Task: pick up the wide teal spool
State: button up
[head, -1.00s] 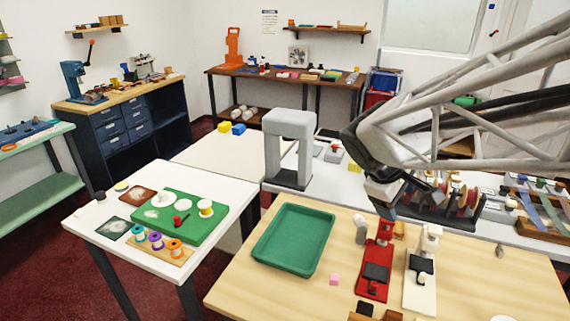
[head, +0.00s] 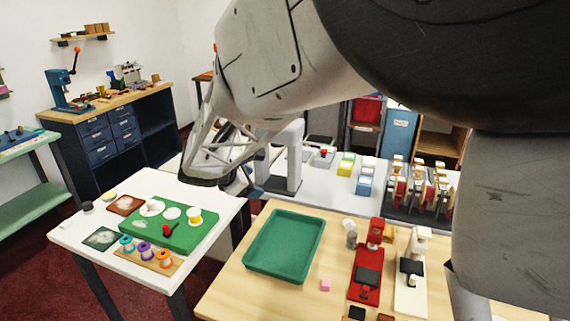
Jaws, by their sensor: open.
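The teal spool (head: 126,241) stands upright at the left end of a wooden strip on the white table at left. A purple spool (head: 145,251) and an orange spool (head: 164,258) stand beside it on the same strip. My gripper (head: 250,190) is seen small and partly hidden below my arm's dark wrist, near the right edge of the white table. It is open, with nothing seen in it, and well to the right of the teal spool, not touching it.
Behind the spools lies a green board (head: 174,230) with white discs, a red item and a yellow-and-white spool (head: 195,217). A dark card (head: 102,238) lies left of the teal spool. A green tray (head: 285,246) sits on the wooden table. My arm blocks much of the upper right.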

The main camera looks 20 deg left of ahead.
jog(key=s+a+f+n+t+y, duration=0.1)
jog(key=s+a+f+n+t, duration=0.2)
jog(key=a, duration=0.8)
jog(key=n+t+y, duration=0.1)
jog(key=n+y, duration=0.4)
jog(key=n, duration=0.4)
send_near(122, 244)
jog(key=x, duration=0.4)
jog(key=shift+a+f, duration=0.1)
jog(key=shift+f, duration=0.05)
jog(key=shift+w, duration=0.15)
jog(key=shift+x, duration=1.25)
jog(key=shift+x, duration=2.55)
jog(key=shift+c, duration=0.2)
